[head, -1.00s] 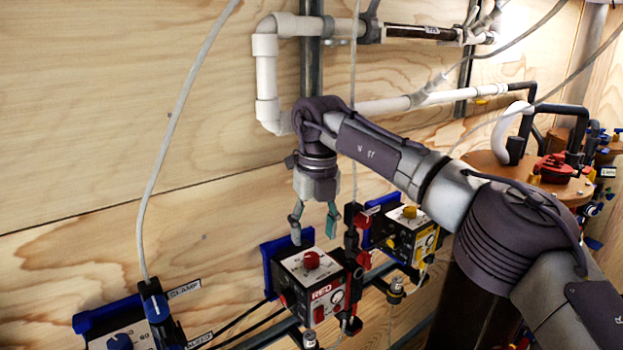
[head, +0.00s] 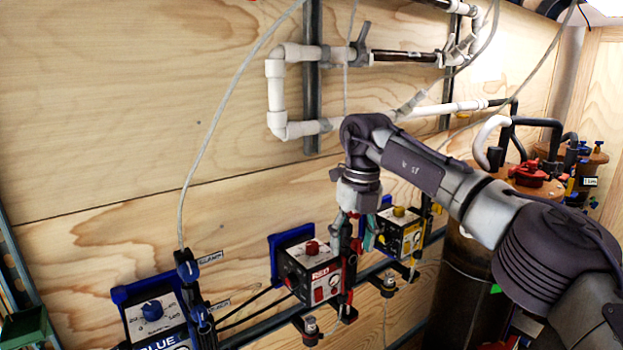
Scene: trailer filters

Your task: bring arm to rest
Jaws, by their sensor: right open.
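My right arm comes in from the lower right. Its gripper (head: 353,238) hangs pointing down, open, with nothing seen between its fingers. It appears in front of the gap between the red pump box (head: 311,272) and the yellow pump box (head: 401,236); I cannot tell how far it is from them. The fingers partly overlap the red-and-black fittings (head: 349,272) beside the red box. My left gripper is not in view.
A blue pump box (head: 155,318) sits at the lower left. White pipes (head: 276,95) run along the wooden wall above. Brown filter tanks (head: 462,290) with a red cap (head: 528,172) stand at the right, behind my arm. A thin hose (head: 212,130) hangs at the left.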

